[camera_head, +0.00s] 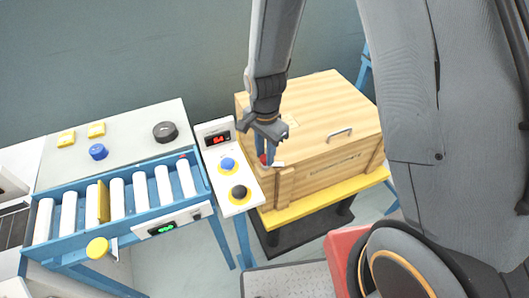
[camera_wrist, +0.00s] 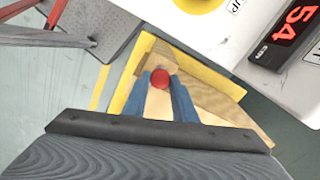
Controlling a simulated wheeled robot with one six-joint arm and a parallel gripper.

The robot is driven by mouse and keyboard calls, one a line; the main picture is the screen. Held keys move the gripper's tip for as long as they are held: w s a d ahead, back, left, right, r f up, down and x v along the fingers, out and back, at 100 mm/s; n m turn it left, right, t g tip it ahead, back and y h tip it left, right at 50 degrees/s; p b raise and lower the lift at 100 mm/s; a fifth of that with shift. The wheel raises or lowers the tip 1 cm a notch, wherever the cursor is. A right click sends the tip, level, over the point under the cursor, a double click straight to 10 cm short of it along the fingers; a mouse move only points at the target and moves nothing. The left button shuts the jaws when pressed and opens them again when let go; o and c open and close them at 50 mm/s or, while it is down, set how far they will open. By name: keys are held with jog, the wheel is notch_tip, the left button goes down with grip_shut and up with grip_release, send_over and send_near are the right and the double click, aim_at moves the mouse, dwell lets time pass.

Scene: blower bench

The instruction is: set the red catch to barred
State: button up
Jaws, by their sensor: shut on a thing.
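The red catch (camera_head: 263,159) shows as a small red knob at the near left corner of the wooden crate (camera_head: 325,110). In the wrist view its round red end (camera_wrist: 160,79) sits between the tips of my two blue fingers. My gripper (camera_head: 266,154) points down at that corner, and its fingers are closed around the knob; in the wrist view my gripper (camera_wrist: 160,88) holds it centred. The fingers and wrist partly hide the catch in the head view. I cannot read any marking for its setting.
A white control box (camera_head: 219,155) with a red display, a blue button and a black knob stands close left of my gripper. A blue-framed roller conveyor (camera_head: 130,175) lies farther left. The crate rests on a yellow-edged stand (camera_head: 315,205). A metal handle (camera_head: 340,134) sits on the lid.

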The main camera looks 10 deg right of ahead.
jog(key=shift+n, duration=2.4)
jog(key=o, duration=1)
jog(key=shift+o, duration=0.2)
jog(key=shift+r, duration=0.1)
jog(key=shift+r+b, duration=0.65)
jog(key=shift+r, duration=3.2)
jog(key=s+d+r+n+b, duration=0.1)
jog(key=s+d+r+n, duration=0.1)
jog(key=d, duration=0.4)
jog(key=s+d+r+n+t+b, duration=0.1)
jog(key=s+d+r+n, duration=0.1)
jog(key=s+d+n, duration=0.2)
jog(key=shift+s+d+r+b, duration=0.15)
jog(key=shift+s+d+b, duration=0.25)
jog(key=shift+d, duration=0.75)
